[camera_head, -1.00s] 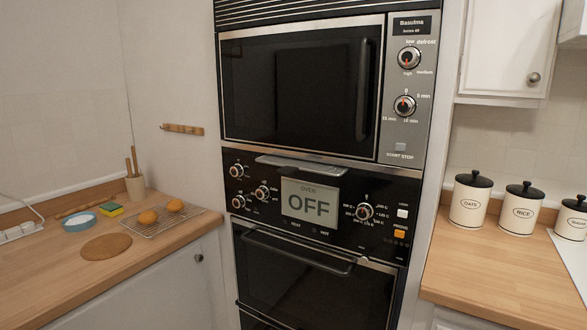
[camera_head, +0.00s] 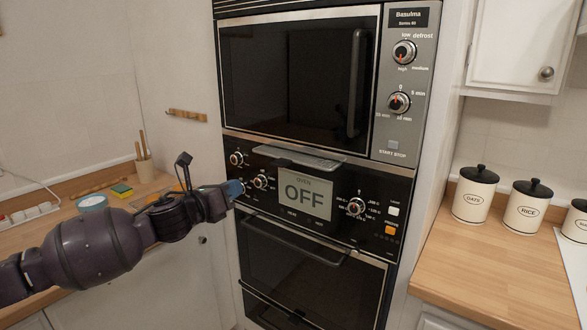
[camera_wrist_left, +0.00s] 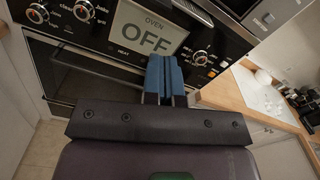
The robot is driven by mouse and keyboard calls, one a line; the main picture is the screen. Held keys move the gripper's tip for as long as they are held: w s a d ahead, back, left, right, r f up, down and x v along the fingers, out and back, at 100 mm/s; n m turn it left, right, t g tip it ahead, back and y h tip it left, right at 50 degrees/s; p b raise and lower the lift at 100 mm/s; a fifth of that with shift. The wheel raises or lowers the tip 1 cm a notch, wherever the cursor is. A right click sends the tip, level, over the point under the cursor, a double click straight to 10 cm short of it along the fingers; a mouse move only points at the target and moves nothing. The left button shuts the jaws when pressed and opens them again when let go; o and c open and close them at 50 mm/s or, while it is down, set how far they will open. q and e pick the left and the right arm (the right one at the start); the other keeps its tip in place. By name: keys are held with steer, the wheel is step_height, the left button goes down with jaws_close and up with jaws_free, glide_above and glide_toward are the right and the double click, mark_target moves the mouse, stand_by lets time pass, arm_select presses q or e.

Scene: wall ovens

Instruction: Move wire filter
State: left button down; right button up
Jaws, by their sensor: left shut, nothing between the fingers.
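A flat silver piece (camera_head: 300,157) with a mesh-like face, which may be the wire filter, juts out between the microwave and the oven display. My left gripper (camera_head: 236,190) is in front of the oven's left knobs, left of and below that piece, apart from it. Its blue fingers (camera_wrist_left: 165,77) are together with nothing between them; in the left wrist view they overlap the area below the OFF display (camera_wrist_left: 148,32). The wire rack with buns on the left counter is mostly hidden behind my left arm. My right gripper is not in view.
The oven door handle (camera_head: 295,240) runs below the display. Several cream canisters, such as the oats one (camera_head: 474,195), stand on the right counter (camera_head: 480,255), whose front is clear. A blue-rimmed bowl (camera_head: 92,203) and a sponge (camera_head: 122,190) are on the left counter.

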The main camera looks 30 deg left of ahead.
arm_select(q)
steer(key=m, duration=0.2)
steer(key=m+p, duration=0.2)
glide_toward(284, 160)
steer(key=w, duration=0.4)
steer(key=shift+d+f, duration=0.15)
steer(key=shift+f, duration=0.35)
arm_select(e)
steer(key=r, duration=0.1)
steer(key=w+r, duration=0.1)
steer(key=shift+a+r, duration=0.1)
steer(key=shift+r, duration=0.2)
arm_select(q)
steer(key=shift+w, duration=0.1)
steer(key=w, duration=0.5)
steer(key=shift+w+d+b, duration=0.2)
steer(key=shift+w+b, duration=0.1)
steer(key=shift+w, duration=0.05)
steer(key=shift+r, duration=0.3)
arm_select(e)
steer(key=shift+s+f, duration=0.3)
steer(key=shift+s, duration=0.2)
